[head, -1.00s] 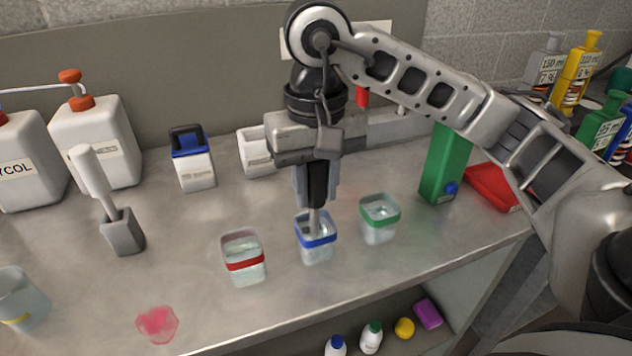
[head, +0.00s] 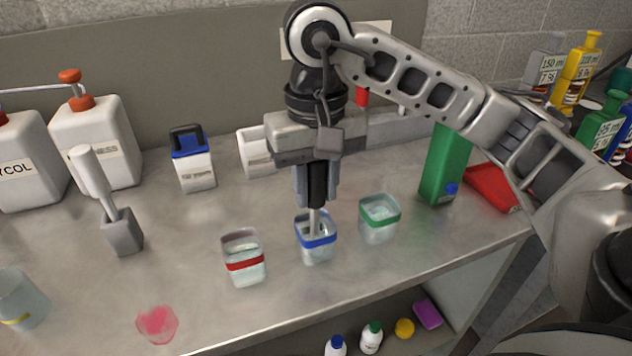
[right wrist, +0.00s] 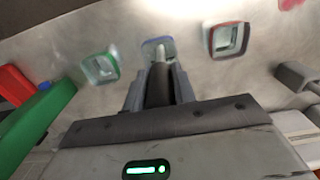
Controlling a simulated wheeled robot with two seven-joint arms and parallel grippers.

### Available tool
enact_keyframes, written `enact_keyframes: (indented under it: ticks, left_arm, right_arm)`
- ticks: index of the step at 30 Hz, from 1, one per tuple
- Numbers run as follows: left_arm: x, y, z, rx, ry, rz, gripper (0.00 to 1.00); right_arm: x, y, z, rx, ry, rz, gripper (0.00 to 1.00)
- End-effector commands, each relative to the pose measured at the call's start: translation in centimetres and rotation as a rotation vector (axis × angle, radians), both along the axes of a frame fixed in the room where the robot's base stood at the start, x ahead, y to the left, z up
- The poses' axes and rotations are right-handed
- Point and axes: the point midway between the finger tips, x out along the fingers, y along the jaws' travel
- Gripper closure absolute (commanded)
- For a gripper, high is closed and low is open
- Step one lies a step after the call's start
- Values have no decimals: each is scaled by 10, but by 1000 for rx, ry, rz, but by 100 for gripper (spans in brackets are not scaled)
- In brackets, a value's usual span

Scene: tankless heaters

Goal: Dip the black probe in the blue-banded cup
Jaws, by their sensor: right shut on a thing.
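The black probe (head: 317,184) is upright in my right gripper (head: 316,195), which is shut on its black handle. Its pale lower rod goes down into the mouth of the blue-banded cup (head: 318,252), below the rim. The cup is clear, holds liquid and stands on the bench. How deep the tip sits is hard to tell. In the right wrist view the fingers grip the black probe (right wrist: 158,88), and its pale end is over the blue-banded cup (right wrist: 148,44). My left gripper is not in view.
A red-banded cup (head: 244,264) stands close on the left and a green-banded cup (head: 380,222) close on the right. A grey holder with a white-handled tool (head: 122,232) is farther left. A red spill (head: 157,323) lies near the front edge. A green box (head: 443,170) stands behind right.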

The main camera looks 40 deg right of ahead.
Motion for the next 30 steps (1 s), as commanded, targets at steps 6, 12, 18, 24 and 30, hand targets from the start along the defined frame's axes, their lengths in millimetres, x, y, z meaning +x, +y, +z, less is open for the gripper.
enact_keyframes:
  ticks: [6, 12, 18, 24, 30]
  left_arm:
    - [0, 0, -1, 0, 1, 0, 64]
    - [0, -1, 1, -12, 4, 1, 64]
    - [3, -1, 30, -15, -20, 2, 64]
    - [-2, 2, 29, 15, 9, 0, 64]
    - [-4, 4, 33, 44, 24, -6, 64]
  right_arm:
    - [0, 0, 0, 0, 0, 0, 96]
    - [0, 0, 0, 0, 0, 0, 96]
    - [0, 0, 22, 0, -1, -1, 96]
    - [0, 0, 42, 0, 0, -1, 96]
    - [0, 0, 62, 0, -1, -1, 96]
